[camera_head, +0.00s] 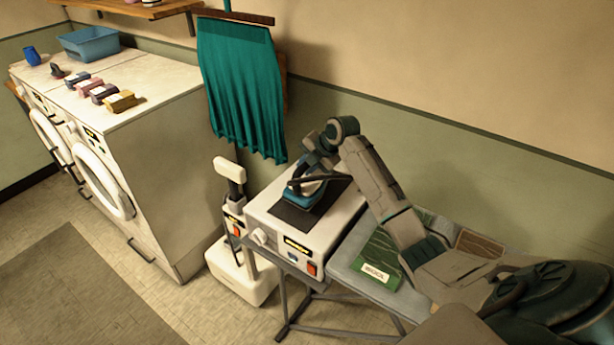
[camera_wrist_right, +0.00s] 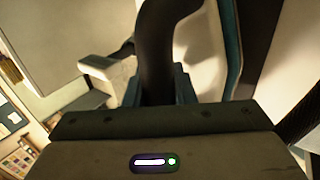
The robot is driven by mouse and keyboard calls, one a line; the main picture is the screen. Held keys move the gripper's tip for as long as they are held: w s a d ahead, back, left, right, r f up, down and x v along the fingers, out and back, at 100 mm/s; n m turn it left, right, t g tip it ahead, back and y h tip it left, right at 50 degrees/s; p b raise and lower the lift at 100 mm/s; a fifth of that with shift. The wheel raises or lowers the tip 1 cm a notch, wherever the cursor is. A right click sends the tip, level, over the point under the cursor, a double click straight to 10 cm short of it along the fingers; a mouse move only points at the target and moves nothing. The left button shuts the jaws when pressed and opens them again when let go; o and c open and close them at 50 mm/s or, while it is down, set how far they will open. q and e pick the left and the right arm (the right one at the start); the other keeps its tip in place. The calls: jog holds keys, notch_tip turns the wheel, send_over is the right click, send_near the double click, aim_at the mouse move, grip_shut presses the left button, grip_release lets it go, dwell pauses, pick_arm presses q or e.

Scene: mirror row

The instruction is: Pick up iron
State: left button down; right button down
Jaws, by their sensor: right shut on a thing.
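The iron (camera_head: 302,197), with a teal body and dark handle, is on the dark pad (camera_head: 296,219) of the white steam station. My right gripper (camera_head: 312,178) has come in from the right and is shut on the iron's handle. The wrist and fingers hide part of the iron. In the right wrist view the dark curved handle (camera_wrist_right: 160,45) stands close in front of the gripper. I cannot tell whether the iron touches the pad. My left gripper is not in view.
The station (camera_head: 325,235) sits on the ironing board's end, beside a green labelled cloth (camera_head: 383,262). A teal curtain-like cloth (camera_head: 238,85) hangs behind. A white steamer (camera_head: 240,275) stands left of the board. Washers (camera_head: 150,150) carry a blue basin (camera_head: 88,43) and several small folded items.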

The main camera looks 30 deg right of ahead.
jog(key=s+a+b, duration=0.3)
jog(key=s, duration=0.4)
jog(key=s+a+b, duration=0.3)
jog(key=s+a, duration=0.1)
jog(key=s, duration=0.3)
jog(key=shift+s+r, duration=0.25)
jog(key=shift+r, duration=0.2)
